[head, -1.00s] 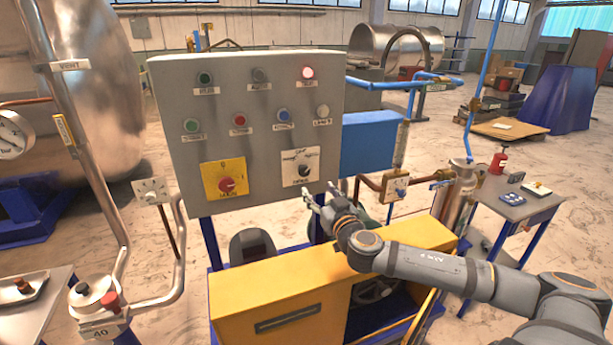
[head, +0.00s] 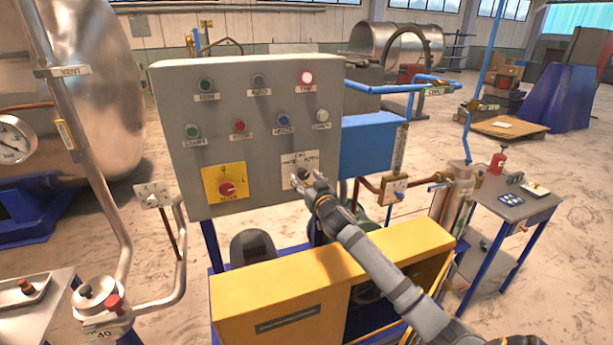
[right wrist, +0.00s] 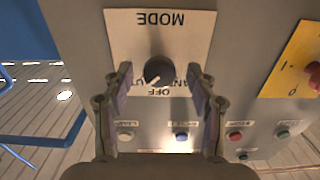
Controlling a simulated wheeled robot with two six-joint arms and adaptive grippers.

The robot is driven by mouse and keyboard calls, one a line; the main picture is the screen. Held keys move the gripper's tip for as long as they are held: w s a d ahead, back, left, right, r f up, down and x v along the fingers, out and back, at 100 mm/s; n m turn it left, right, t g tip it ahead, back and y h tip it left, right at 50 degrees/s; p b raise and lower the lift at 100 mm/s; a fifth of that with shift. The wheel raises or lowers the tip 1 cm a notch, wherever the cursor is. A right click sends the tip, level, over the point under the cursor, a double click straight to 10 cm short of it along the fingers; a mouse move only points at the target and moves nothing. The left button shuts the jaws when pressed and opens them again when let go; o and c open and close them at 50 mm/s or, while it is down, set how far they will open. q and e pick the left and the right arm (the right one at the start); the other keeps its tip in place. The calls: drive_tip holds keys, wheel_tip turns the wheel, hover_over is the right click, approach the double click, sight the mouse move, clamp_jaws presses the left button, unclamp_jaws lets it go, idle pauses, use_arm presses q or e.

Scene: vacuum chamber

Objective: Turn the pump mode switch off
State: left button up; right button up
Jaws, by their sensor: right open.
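The pump mode switch is a round black knob (right wrist: 159,70) on a white plate (right wrist: 120,28) marked MODE, upside down in the right wrist view. Its white pointer line slants toward the lower left there, to the side of the partly hidden label ending in "UT", not straight at OFF. In the head view the plate (head: 287,170) sits at the lower right of the grey panel, partly covered by my right gripper (head: 304,182). My right gripper (right wrist: 160,72) is open, with one finger on each side of the knob and gaps visible. My left gripper is not in view.
The grey control panel (head: 220,115) carries several buttons and a lit red lamp (head: 307,78). A red rotary switch (head: 227,188) on a yellow plate is left of the mode switch. A yellow cabinet (head: 280,290) stands below; a blue box (head: 367,146) adjoins on the right.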

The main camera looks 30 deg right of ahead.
drive_tip(key=shift+c, duration=0.3)
drive_tip(key=c, duration=1.1)
drive_tip(key=n+p, duration=0.1)
drive_tip(key=n, duration=0.3)
drive_tip(key=shift+n+p, duration=0.75)
drive_tip(key=shift+n, duration=1.75)
drive_tip(key=shift+d, duration=0.1)
drive_tip(key=o, duration=1.2)
drive_tip(key=shift+c, duration=0.2)
